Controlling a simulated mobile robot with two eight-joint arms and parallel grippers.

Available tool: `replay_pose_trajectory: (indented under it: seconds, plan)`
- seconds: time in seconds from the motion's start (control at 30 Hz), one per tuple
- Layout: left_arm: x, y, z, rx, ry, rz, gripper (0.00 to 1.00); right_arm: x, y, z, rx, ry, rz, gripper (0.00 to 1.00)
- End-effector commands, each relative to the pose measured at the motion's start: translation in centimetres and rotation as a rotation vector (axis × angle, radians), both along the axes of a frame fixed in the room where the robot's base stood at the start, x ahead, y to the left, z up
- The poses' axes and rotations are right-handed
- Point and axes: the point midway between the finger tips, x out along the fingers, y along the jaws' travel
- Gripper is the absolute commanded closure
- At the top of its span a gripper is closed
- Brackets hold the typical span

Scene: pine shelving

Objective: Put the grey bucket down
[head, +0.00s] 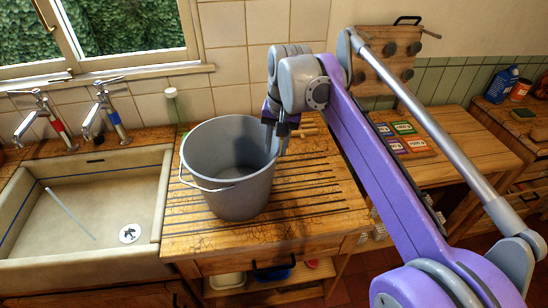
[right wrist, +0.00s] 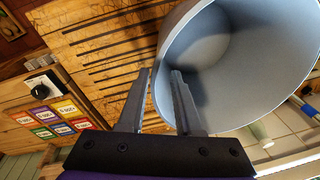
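The grey bucket (head: 238,190) stands upright on the slatted wooden drainboard (head: 310,205), right of the sink. Its wire handle hangs down over the near left side. My right gripper (head: 276,145) is at the bucket's right rear rim. In the right wrist view, the gripper (right wrist: 160,75) has its fingers apart, one inside the bucket (right wrist: 235,60) and one outside, straddling the wall. A gap shows between the fingertips and the wall, so it looks open. My left gripper is not in view.
The pale sink (head: 80,205) with two taps lies left of the bucket. Coloured cards (head: 404,138) lie on the lower worktop to the right. The drainboard in front and right of the bucket is clear.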

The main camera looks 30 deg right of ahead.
Motion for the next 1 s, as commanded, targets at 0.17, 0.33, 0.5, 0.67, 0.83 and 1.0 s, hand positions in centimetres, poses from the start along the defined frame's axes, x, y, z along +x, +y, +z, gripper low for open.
replay_pose_trajectory:
  seconds: [0.17, 0.33, 0.5, 0.67, 0.83, 1.0]
  plan:
    - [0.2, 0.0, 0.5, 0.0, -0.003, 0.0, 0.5, -0.4, -0.2, 3.0, 0.0, 0.0, -0.001, 0.67]
    - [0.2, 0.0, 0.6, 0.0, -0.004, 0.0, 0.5, -0.6, -0.2, 4.1, 0.0, 0.0, -0.001, 0.67]
    - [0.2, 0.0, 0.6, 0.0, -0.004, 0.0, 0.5, -0.6, -0.2, 4.2, 0.0, 0.0, -0.001, 0.67]
    - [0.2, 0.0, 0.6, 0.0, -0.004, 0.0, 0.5, -0.6, -0.2, 4.1, 0.0, 0.0, 0.0, 0.67]
    - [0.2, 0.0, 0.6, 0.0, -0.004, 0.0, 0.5, -0.6, -0.2, 4.1, 0.0, 0.0, 0.0, 0.67]
    - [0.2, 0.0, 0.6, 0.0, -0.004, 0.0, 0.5, -0.6, -0.2, 4.1, 0.0, 0.0, 0.0, 0.67]
